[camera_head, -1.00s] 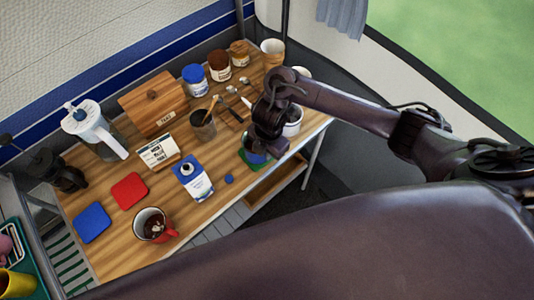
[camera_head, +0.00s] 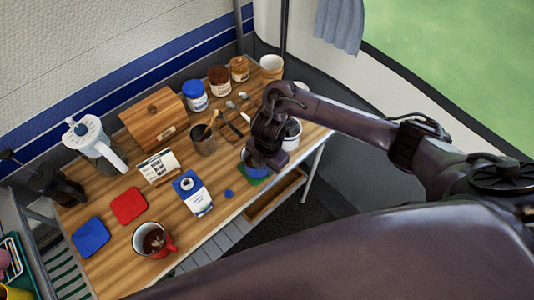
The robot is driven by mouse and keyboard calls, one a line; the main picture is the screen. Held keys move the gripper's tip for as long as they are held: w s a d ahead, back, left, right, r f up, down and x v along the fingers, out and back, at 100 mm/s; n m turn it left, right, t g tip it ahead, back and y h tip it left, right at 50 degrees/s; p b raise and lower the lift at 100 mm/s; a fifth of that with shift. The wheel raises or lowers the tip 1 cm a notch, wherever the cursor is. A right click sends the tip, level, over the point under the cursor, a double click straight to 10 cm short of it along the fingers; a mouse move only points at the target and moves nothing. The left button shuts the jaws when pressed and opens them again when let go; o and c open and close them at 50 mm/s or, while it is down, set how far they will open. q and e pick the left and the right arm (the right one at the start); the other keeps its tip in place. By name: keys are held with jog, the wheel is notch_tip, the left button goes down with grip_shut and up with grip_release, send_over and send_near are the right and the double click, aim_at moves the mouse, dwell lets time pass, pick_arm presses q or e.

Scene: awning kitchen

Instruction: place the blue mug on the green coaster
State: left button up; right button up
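The green coaster (camera_head: 261,180) lies near the table's right front edge, mostly covered. The blue mug (camera_head: 249,169) shows as a small patch of blue over the coaster, behind my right gripper (camera_head: 264,162). The mug seems to sit on the coaster, but its base is too hidden to be sure. My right gripper points down right at the mug. Its fingers are too dark and small to tell whether they are open or shut on it. My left gripper is out of view.
A white container (camera_head: 291,135) stands close to the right gripper.

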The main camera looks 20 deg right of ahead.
notch_tip(320, 180, up, 10)
jog(key=p, duration=0.4)
jog(key=shift+s+d+r+p, duration=0.1)
jog(key=shift+d+r+p, duration=0.1)
jog(key=shift+p, duration=0.1)
jog(key=shift+s+r, duration=0.1)
jog(key=shift+r, duration=0.3)
jog(key=shift+a, duration=0.1)
